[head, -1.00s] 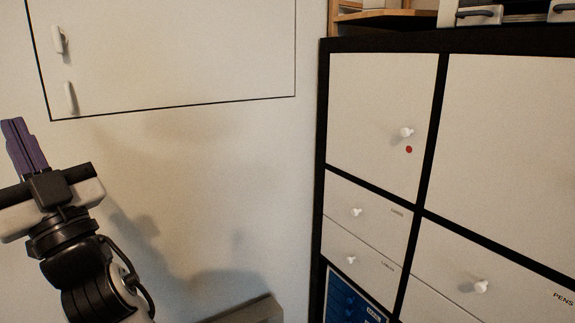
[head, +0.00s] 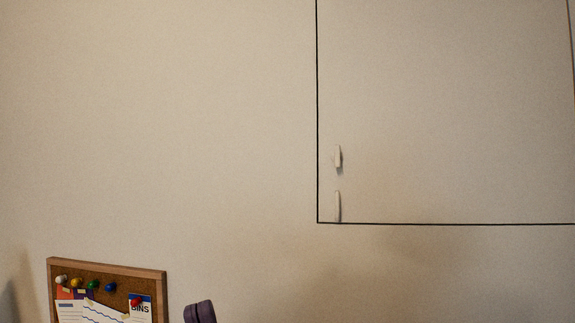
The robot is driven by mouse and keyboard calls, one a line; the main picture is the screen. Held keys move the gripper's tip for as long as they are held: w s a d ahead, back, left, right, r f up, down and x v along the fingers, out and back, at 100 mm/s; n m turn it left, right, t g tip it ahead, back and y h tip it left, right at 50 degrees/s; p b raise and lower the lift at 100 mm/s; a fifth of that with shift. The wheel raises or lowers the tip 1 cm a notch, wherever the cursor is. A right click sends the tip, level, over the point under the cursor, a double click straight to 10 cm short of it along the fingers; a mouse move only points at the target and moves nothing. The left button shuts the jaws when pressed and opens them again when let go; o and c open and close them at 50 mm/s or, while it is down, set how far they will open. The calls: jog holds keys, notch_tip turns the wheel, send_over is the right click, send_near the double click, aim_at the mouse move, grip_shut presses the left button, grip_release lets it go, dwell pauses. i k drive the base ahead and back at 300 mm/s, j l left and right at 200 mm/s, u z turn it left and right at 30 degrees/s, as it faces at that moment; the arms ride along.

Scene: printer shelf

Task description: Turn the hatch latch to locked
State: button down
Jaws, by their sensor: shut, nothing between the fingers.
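The hatch (head: 450,110) is a pale panel in the wall, outlined by a thin black line, at the upper right of the head view. Near its lower left corner are two small white upright parts. The upper one (head: 338,157) looks like a turn latch standing upright. The lower one (head: 337,206) is a slim upright handle just above the bottom edge. Which of them is the latch is not certain.
The wall between the board and the hatch is bare. Soft shadows fall below the hatch.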

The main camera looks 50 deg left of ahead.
aim_at(337, 156)
jog(key=u, duration=1.05)
